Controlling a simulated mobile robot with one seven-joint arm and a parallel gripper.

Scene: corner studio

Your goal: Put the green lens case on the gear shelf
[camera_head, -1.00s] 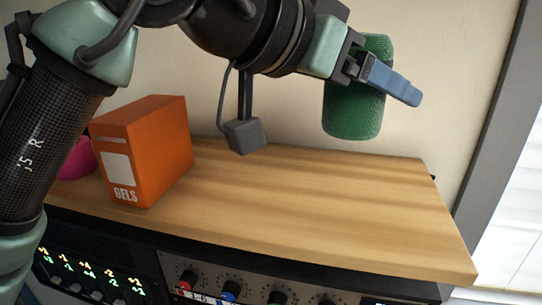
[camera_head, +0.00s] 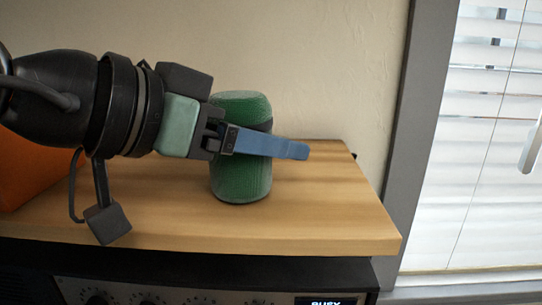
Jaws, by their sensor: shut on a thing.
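The green lens case (camera_head: 243,180) is an upright, ribbed green cylinder in the middle of the head view. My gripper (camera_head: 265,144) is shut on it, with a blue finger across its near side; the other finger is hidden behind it. The wooden shelf top (camera_head: 330,205) is below and around the case in the picture. The case's base shows against the wood; I cannot tell whether it touches or hovers just above it.
An orange box (camera_head: 35,170) stands at the left, partly behind my arm. Audio gear with knobs (camera_head: 150,292) sits under the wooden top. The right part of the top is bare. A wall is behind, and a window with blinds (camera_head: 480,150) is at the right.

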